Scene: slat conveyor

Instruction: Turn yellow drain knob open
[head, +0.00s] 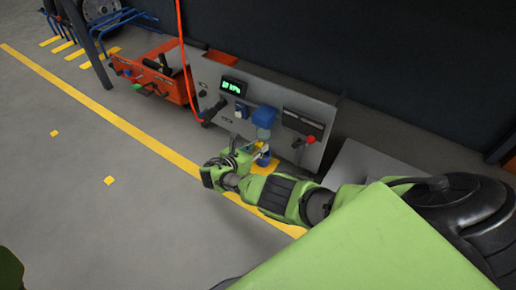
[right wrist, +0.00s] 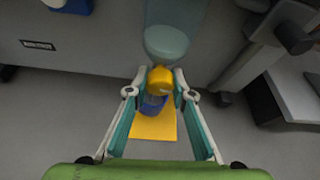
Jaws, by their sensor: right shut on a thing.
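The yellow drain knob (right wrist: 160,79) sits under a clear, bluish bowl (right wrist: 167,40) in the right wrist view. My right gripper (right wrist: 160,76) is shut on the knob, with one finger on each side. In the head view my right gripper (head: 240,155) reaches toward the front of the grey machine, below the clear bowl (head: 264,117), and the arm hides part of the knob. A blue cup-like container (right wrist: 153,104) stands below the knob, on a yellow floor patch (right wrist: 152,126). At the lower left edge, a dark green shape may be my left arm; its gripper is not seen.
The grey machine panel (head: 225,70) carries a green display (head: 234,87), a black handle and a red-knobbed lever (head: 310,139). An orange cart (head: 150,72) with tools stands to its left, and a red hose (head: 183,45) hangs between. The floor at left is mostly clear.

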